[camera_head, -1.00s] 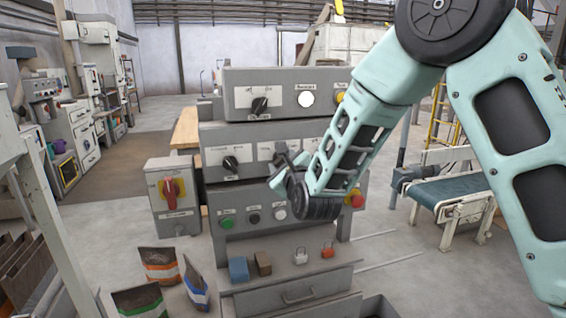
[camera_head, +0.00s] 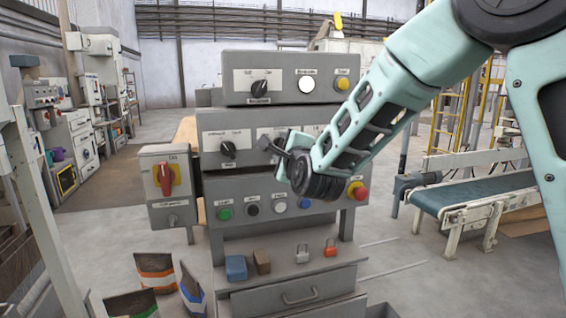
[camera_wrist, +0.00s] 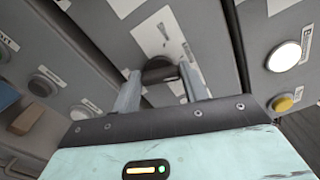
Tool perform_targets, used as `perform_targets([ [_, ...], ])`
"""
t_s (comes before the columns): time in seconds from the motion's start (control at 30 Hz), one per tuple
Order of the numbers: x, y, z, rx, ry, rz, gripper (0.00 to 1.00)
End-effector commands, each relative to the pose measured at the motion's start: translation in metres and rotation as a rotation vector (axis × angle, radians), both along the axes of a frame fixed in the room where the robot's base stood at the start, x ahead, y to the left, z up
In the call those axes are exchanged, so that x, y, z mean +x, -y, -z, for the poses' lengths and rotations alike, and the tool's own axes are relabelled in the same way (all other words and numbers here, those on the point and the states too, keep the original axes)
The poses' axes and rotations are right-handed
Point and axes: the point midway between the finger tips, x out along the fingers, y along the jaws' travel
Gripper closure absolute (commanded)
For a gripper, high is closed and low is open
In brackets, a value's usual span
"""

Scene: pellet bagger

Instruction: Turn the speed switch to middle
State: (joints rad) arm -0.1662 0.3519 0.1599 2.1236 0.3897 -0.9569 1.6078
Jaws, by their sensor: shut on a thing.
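My gripper (camera_head: 272,147) is at the middle panel (camera_head: 213,175) of the grey machine, just right of a black rotary knob (camera_head: 228,149). In the wrist view my gripper (camera_wrist: 160,82) has a finger on each side of a dark knob (camera_wrist: 159,68) and is shut on it. This knob, which I take for the speed switch, stands on a white label plate (camera_wrist: 150,32). Its pointing direction is hard to make out, and my gripper hides it in the head view. The plate's writing is not readable.
Above is a panel with another black knob (camera_head: 260,88), a white lamp (camera_head: 306,83) and a yellow button (camera_head: 342,84). Below are several push buttons and a red one (camera_head: 357,191). A red-handled switch box (camera_head: 166,178) stands left; a conveyor (camera_head: 470,195) is right.

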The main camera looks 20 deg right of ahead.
Motion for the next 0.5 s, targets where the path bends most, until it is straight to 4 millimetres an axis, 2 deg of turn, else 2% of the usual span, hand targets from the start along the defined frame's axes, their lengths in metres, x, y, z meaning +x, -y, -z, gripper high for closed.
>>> perform_targets([
  [0.03,-0.0003,-0.0006,0.0051,-0.035,0.001,-0.001,0.79],
  [0.5,-0.0004,-0.0011,0.003,-0.291,-0.002,-0.002,0.79],
])
